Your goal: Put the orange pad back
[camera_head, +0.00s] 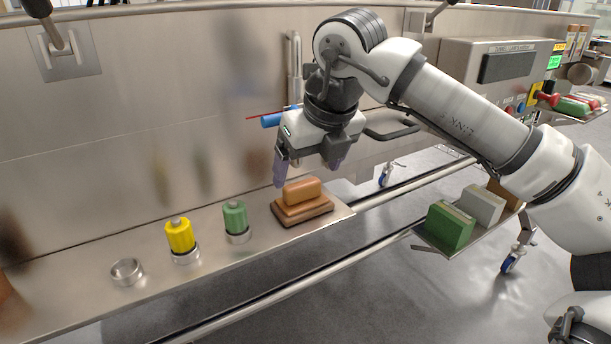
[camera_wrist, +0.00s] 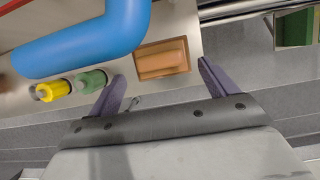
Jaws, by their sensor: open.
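The orange pad (camera_head: 302,191) lies on a wider orange layer and a brown base (camera_head: 314,211) near the right end of the steel shelf. My gripper (camera_head: 307,170) hangs open and empty just above and behind the pad, fingers pointing down. In the wrist view the pad (camera_wrist: 162,58) shows ahead of my open gripper (camera_wrist: 160,77), between the lines of the two purple fingers and apart from them. Whether the pad is fixed to the layers under it I cannot tell.
Left of the pad stand a green cylinder (camera_head: 235,217) and a yellow cylinder (camera_head: 180,236) in metal rings, then an empty ring (camera_head: 127,272). A blue bar (camera_wrist: 90,45) is close to my wrist. A tray at right holds a green block (camera_head: 450,226) and a grey block (camera_head: 483,205).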

